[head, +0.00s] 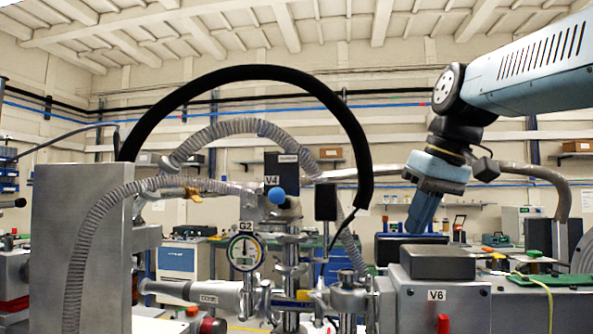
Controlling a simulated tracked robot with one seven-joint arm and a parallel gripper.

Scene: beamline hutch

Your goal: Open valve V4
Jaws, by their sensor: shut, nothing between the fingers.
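The V4 label (272,180) is on the metal pipework left of the picture's middle. A round blue knob (277,196) sits just below and right of this label. The valve body behind the knob is partly hidden among fittings, and I cannot tell its setting. My gripper (416,224) is at the right, pointing down with its fingers shut and empty. It appears well to the right of the blue knob, apart from it, above the left part of the V6 block.
A black hose (262,72) and ribbed grey hoses (228,127) arch over the pipework. A dark upright box (325,202) stands between V4 and my gripper in the picture. The V6 block (437,302) is at lower right.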

